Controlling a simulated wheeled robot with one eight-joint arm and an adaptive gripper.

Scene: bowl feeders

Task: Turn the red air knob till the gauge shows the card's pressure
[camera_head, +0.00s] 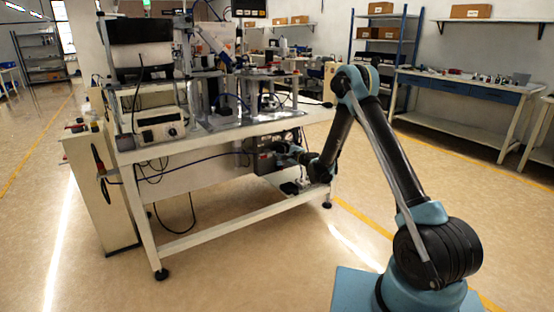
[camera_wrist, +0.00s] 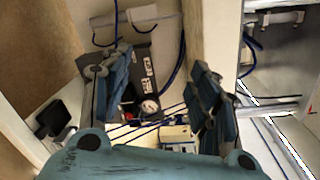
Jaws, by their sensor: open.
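In the wrist view a dark panel (camera_wrist: 142,62) with small white labels lies beyond my gripper (camera_wrist: 160,62). A round white-faced gauge (camera_wrist: 150,106) shows between the two fingers, too small to read. I cannot tell which label is the pressure card. My gripper is open, with nothing seen between its fingers. In the head view my gripper (camera_head: 287,155) is low under the bench, beside a dark grey unit (camera_head: 264,162).
The white workbench (camera_head: 220,132) carries machinery and stands over the unit. Its legs and lower rail (camera_head: 225,217) are close to my arm. Blue and black cables hang under the bench. A side table (camera_head: 470,88) stands at the right. The floor in front is clear.

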